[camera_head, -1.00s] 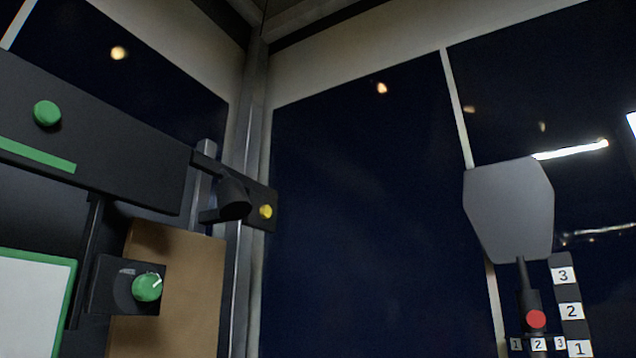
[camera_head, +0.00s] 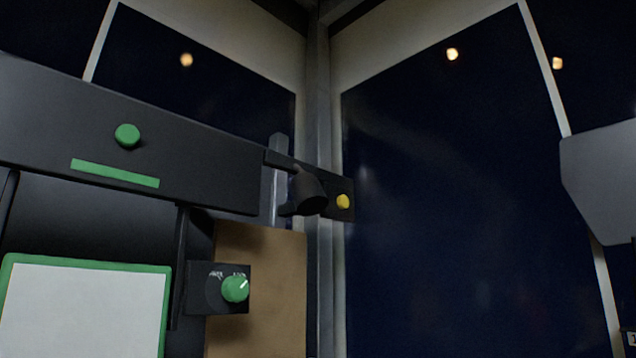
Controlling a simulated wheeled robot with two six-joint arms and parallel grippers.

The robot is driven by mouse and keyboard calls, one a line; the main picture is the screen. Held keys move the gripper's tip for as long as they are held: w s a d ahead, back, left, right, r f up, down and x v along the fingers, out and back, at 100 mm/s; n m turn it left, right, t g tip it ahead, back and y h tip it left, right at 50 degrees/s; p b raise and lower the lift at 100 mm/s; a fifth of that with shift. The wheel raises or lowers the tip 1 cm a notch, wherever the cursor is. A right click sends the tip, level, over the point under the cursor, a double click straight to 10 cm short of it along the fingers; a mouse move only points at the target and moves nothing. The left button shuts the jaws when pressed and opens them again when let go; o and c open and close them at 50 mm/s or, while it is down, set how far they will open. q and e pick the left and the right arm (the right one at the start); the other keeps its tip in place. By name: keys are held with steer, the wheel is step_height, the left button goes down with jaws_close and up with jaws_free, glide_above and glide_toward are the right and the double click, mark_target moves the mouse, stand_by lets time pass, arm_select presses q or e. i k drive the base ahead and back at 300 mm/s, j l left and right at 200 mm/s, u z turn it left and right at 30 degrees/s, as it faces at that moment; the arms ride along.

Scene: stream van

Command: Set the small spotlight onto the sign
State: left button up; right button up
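A small black spotlight (camera_head: 310,192) sits on a bracket at the right end of a long black bar, in the middle of the head view. A yellow knob (camera_head: 343,201) is on the plate just right of it. A white board with a green frame (camera_head: 85,310) stands at the lower left; I cannot tell whether it or another thing is the sign. Neither of my grippers is in view.
The black bar (camera_head: 190,172) carries a green button (camera_head: 127,135) and a green strip. Below it are a dial box with a green knob (camera_head: 235,289) and a brown board (camera_head: 265,270). A grey panel (camera_head: 605,180) is at the right edge. Dark windows fill the back.

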mark_target(309, 197)
steer(key=l, duration=0.75)
steer(key=i+l+z, duration=0.15)
steer(key=l, duration=0.6)
